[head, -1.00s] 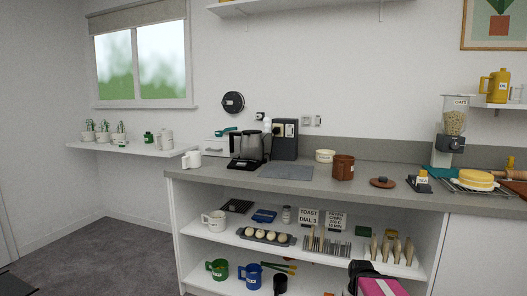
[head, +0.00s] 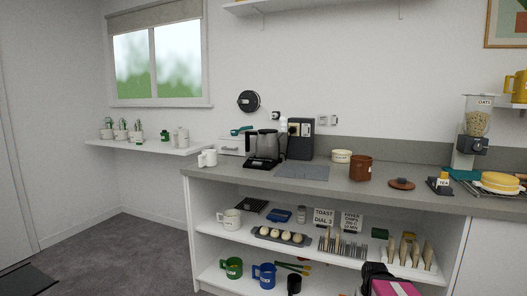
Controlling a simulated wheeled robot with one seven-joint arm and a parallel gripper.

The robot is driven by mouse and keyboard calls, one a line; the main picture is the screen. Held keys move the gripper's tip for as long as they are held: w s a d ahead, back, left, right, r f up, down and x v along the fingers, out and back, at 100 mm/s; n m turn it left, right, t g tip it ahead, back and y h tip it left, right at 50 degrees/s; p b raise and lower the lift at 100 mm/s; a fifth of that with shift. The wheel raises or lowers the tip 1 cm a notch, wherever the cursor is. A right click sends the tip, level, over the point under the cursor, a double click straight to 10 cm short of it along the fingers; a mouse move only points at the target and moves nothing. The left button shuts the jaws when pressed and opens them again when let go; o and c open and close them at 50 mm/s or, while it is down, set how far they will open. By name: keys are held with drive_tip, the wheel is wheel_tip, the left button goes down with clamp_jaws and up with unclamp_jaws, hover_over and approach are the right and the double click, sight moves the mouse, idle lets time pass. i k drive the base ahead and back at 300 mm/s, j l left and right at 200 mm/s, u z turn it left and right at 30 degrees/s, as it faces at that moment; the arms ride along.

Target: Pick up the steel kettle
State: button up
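A grey jug-shaped vessel with a dark handle (head: 268,143) stands upright on a black base on the counter, left of a dark grey appliance. It may be the steel kettle, but it is too small to be sure. A pale grey lidded vessel (head: 181,138) on the shelf under the window is another kettle-like shape; its material is unclear.
The counter (head: 420,199) also holds a white mug (head: 207,158), a brown pot (head: 360,168) and a grey mat (head: 302,172). Shelves below hold mugs and utensils. A black and pink object (head: 392,287) is cut off at the bottom. Floor shows at left.

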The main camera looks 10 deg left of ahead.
sight(268, 146)
drive_tip(key=i+j, duration=0.1)
drive_tip(key=j, duration=1.3)
drive_tip(key=i+j+u, duration=0.1)
drive_tip(key=j, duration=0.6)
